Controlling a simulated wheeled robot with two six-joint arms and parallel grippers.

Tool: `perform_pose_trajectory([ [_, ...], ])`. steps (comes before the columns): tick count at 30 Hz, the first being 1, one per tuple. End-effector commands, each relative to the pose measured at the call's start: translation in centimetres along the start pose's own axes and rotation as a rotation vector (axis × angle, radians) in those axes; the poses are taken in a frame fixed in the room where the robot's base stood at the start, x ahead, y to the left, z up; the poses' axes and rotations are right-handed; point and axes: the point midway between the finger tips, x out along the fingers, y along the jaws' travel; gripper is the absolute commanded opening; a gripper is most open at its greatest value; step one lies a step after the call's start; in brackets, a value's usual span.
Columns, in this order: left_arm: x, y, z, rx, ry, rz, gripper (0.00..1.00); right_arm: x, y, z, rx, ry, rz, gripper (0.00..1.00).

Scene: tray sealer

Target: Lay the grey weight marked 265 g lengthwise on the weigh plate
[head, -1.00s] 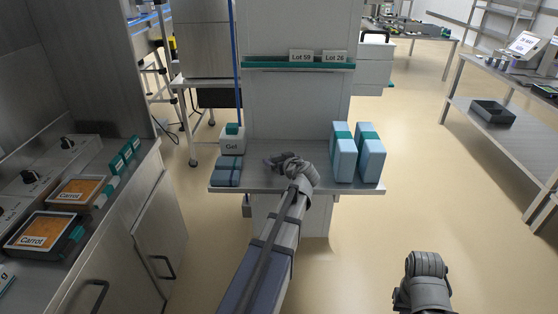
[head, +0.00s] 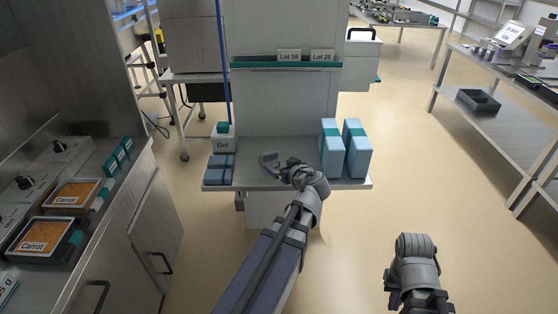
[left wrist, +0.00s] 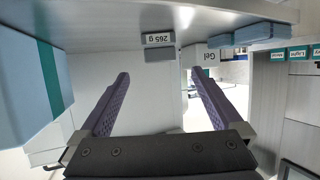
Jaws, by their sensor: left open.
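The grey weight (left wrist: 160,55) shows in the left wrist view, upside down, with its white "265 g" label. It rests on the shelf (left wrist: 100,30), ahead of the fingertips and in line with the gap between them. In the head view I cannot make it out near my gripper. My left gripper (head: 272,163) is over the shelf; in its wrist view (left wrist: 160,74) the two fingers are apart with nothing between them. My right gripper (head: 416,250) is low at the right, apart from everything; its fingers cannot be made out. I cannot identify the weigh plate.
Two tall light-blue boxes (head: 331,150) stand on the shelf, right of my left gripper. Dark blue packs (head: 219,170) and a Gel container (head: 223,139) are at its left end. Carrot trays (head: 75,192) lie on the left counter.

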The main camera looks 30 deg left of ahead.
Motion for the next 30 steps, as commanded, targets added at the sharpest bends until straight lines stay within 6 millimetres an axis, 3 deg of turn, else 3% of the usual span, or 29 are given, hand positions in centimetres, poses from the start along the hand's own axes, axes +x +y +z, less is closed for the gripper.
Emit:
perform_pose_trajectory([
  [5,0.4,0.1,0.1,-0.001,0.000,-0.001,1.00,0.2,0.0,0.0,0.000,0.000,0.000,0.00],
  [11,4.3,0.3,-0.3,-0.002,0.000,-0.001,1.00,1.4,-0.1,-0.1,0.000,0.000,0.000,0.00],
  [15,4.4,0.2,-0.4,-0.001,0.000,0.001,1.00,1.3,-0.1,-0.1,0.000,0.000,0.000,0.00],
  [22,6.6,0.2,-0.3,0.000,0.000,0.000,1.00,2.2,-0.2,-0.1,0.000,0.000,0.000,0.00],
  [30,7.6,0.1,-0.3,-0.001,0.000,-0.001,1.00,2.5,-0.2,-0.1,0.000,0.000,0.000,0.00],
])
